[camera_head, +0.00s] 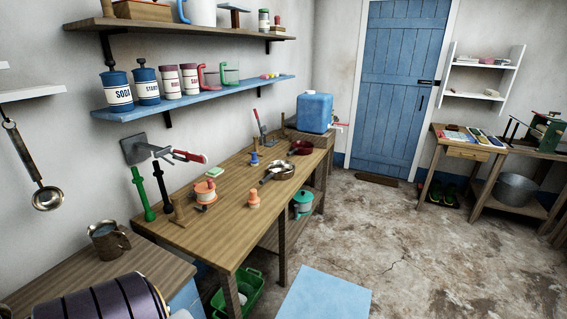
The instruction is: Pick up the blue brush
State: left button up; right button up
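A small blue upright piece (254,160) stands on the long wooden table near the wall, past the orange pot. It may be the blue brush, but it is too small to make out bristles. The long wooden table (222,240) bears it. Neither of my grippers shows in the head view.
A blue shelf (200,97) hangs above. The stone floor (400,240) at right is mostly clear.

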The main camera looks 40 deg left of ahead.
aim_at(254, 161)
jog(key=l+z, duration=0.2)
jog(key=z, duration=0.2)
jog(key=l+z, duration=0.25)
jog(key=z, duration=0.15)
jog(key=i+l+z, duration=0.25)
jog(key=i+z, duration=0.2)
jog(key=i+u, duration=0.2)
jog(key=i, duration=0.2)
jog(key=i+l+u, duration=0.2)
jog(key=i, duration=0.2)
jog(key=i+j+u, duration=0.1)
jog(key=i+u, duration=0.65)
jog(key=i+j+u, duration=0.1)
jog(key=i+u, duration=0.25)
jog(key=i, duration=0.15)
jog(key=i+u, duration=0.35)
jog(key=i, duration=0.15)
jog(key=i+l+u, duration=0.35)
jog(key=i, duration=0.15)
jog(key=i+u, duration=0.25)
jog(key=u, duration=0.15)
jog(key=i+l+u, duration=0.15)
jog(key=u, duration=0.25)
jog(key=i+l+u, duration=0.1)
jog(key=u, duration=0.3)
jog(key=i+l+u, duration=0.15)
jog(key=u, duration=0.25)
jog(key=i+l, duration=0.05)
